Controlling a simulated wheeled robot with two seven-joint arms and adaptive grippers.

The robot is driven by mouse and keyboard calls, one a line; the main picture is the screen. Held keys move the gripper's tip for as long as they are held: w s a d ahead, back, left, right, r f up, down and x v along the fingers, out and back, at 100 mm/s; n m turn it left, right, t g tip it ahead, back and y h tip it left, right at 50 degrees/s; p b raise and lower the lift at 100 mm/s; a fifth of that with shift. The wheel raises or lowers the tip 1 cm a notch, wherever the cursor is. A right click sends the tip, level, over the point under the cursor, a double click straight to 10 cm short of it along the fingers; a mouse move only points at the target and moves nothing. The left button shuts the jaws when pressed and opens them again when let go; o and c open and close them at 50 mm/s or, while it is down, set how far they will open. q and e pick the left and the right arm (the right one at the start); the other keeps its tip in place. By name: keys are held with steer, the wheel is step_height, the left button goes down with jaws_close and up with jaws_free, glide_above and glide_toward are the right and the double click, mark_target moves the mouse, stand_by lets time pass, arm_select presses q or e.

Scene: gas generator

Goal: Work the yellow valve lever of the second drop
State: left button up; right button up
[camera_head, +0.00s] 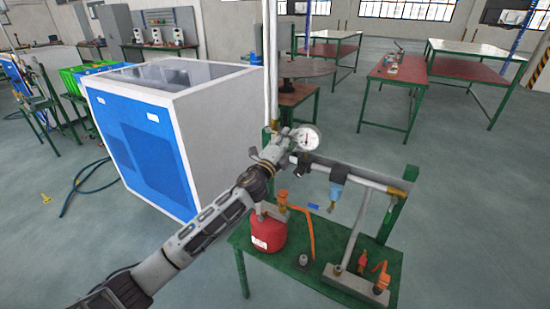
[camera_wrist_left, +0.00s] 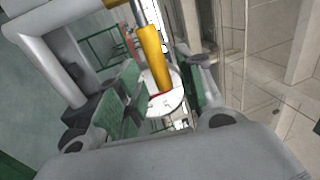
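In the left wrist view a yellow bar-like piece (camera_wrist_left: 154,58), which looks like the valve lever, extends from a metal rod into the space between my left fingers. My left gripper (camera_wrist_left: 163,88) is open around it, with gaps visible beside it. A white round gauge (camera_wrist_left: 170,103) shows behind it. In the head view my left gripper (camera_head: 284,146) is at the upper pipe, next to the gauge (camera_head: 306,138). It hides the lever there, and I cannot tell which drop this is. My right gripper is in neither view.
A green stand (camera_head: 237,241) carries a red gas bottle (camera_head: 268,232), an orange hose (camera_head: 311,232) and a grey block (camera_head: 352,286) below the pipe. A blue-white cabinet (camera_head: 216,120) stands behind my left arm. Open floor (camera_head: 470,215) lies to the right.

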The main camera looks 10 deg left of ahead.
arm_select(q)
steer(key=v, duration=1.1)
stand_by(0.4)
steer(key=shift+f, duration=0.1)
stand_by(0.4)
